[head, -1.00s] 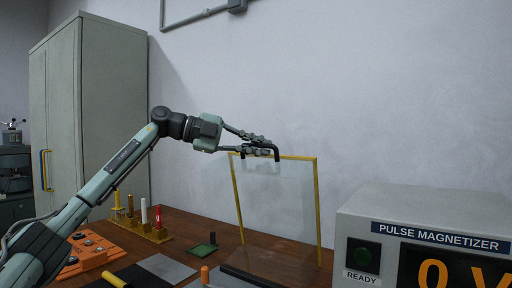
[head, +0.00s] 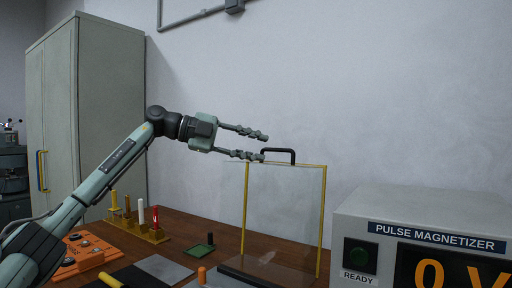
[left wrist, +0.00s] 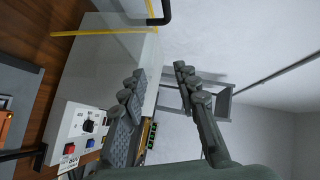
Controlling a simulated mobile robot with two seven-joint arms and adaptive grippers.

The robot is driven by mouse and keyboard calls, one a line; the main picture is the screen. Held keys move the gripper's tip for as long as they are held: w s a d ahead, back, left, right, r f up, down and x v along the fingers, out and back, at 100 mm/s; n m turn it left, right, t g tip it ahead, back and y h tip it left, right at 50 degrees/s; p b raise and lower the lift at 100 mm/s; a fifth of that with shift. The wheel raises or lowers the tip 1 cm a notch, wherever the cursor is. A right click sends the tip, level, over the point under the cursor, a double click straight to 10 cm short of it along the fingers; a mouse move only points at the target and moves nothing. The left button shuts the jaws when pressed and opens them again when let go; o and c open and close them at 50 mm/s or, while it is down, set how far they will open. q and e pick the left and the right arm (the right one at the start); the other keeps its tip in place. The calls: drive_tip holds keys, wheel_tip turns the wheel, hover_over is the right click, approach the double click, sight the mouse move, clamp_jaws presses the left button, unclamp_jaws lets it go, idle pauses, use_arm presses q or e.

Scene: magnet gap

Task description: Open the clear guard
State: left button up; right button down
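The clear guard (head: 285,205) is a transparent panel with yellow edges and a black handle (head: 278,152) on top. It stands upright above the table. In the left wrist view part of the guard's yellow edge (left wrist: 152,8) and the black handle (left wrist: 163,17) show at the top. My left gripper (head: 266,146) is open and empty, with its fingers spread just left of the handle. Its lower finger is at or near the guard's top left corner; I cannot tell if it touches. The open fingers also show in the left wrist view (left wrist: 160,72). My right gripper is not in view.
A rack of colored posts (head: 148,235) and an orange tray (head: 85,255) are on the table (head: 205,228) at left. A tall cabinet (head: 95,110) stands behind.

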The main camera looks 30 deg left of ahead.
use_arm(q)
drive_tip(key=v, duration=1.1)
drive_tip(key=shift+s+a, duration=0.2)
drive_tip(key=shift+r, duration=0.1)
drive_tip(key=shift+c, duration=0.4)
